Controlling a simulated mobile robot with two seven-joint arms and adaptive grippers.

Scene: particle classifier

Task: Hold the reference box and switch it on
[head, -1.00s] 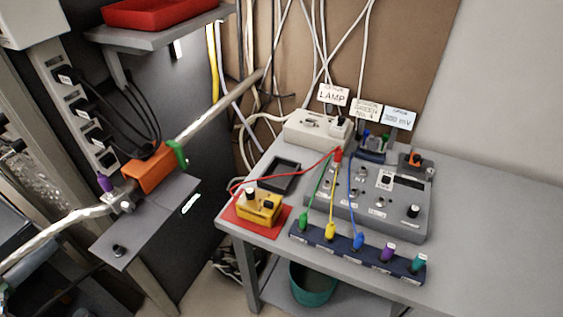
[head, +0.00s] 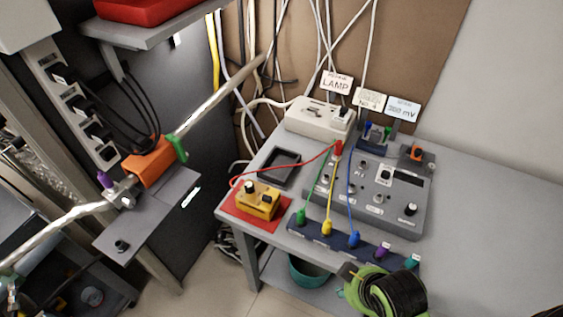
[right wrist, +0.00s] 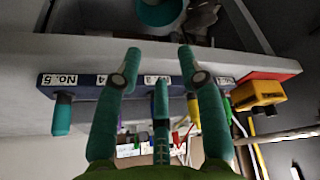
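The likely reference box is a small yellow box (head: 258,201) with dark knobs on its top. It sits on a red mat (head: 232,211) at the table's front left corner. In the right wrist view the yellow box (right wrist: 262,93) is at the right, beside the red mat (right wrist: 270,74). My right gripper (head: 385,292), green and black, is at the table's front edge, well right of the box. In its wrist view the teal fingers (right wrist: 159,54) are spread apart, with nothing visibly held. The box's switch state cannot be made out.
A dark blue strip (head: 288,228) with coloured plugs runs along the front edge, between gripper and box. A red lead (head: 285,163) arches from the box to a grey instrument (head: 405,218). A black tray (head: 281,168) lies behind the box. The table's right side is clear.

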